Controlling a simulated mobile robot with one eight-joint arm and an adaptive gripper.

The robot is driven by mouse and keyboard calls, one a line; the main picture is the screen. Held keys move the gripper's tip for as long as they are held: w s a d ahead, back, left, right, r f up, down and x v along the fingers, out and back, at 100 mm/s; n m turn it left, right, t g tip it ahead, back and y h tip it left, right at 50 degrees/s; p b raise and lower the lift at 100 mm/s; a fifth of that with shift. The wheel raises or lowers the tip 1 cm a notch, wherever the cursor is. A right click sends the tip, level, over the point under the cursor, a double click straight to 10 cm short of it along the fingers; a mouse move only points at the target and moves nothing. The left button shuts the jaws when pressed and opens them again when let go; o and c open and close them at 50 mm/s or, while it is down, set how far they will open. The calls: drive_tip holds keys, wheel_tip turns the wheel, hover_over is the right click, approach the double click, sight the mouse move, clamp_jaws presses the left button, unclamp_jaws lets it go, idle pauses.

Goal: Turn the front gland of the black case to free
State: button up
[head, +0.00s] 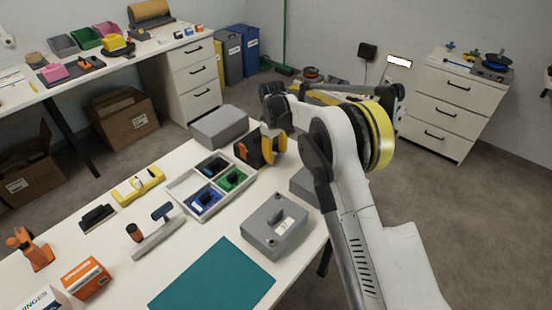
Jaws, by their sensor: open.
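A dark box with an orange patch (242,151) stands near the far right edge of the bench and is the only thing here that looks like a black case. A yellow-orange round part shows at its right side. I cannot make out a gland or its setting. The dark end of my arm, with my gripper (272,107), is just above and behind this box in the picture. My gripper is open and I see nothing held in it. Its fingertips are hard to tell apart, and I cannot tell whether they touch the box.
A grey case with a lever on top (272,240) stands near the bench's right edge. A divided tray (178,188) holds blue, green and black parts. A grey box (217,128) lies behind. The teal mat (212,280) is clear. My arm hides part of another grey box (303,184).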

drive_tip(key=shift+f, duration=0.4)
clamp_jaws()
drive_tip(key=shift+s+a+t+h, duration=0.1)
drive_tip(key=shift+a+t+h, duration=0.05)
drive_tip(key=shift+t+h, duration=0.95)
drive_tip(key=shift+f+t+h+b, duration=0.1)
drive_tip(key=shift+t+h+b, duration=1.05)
drive_tip(key=shift+t, duration=0.65)
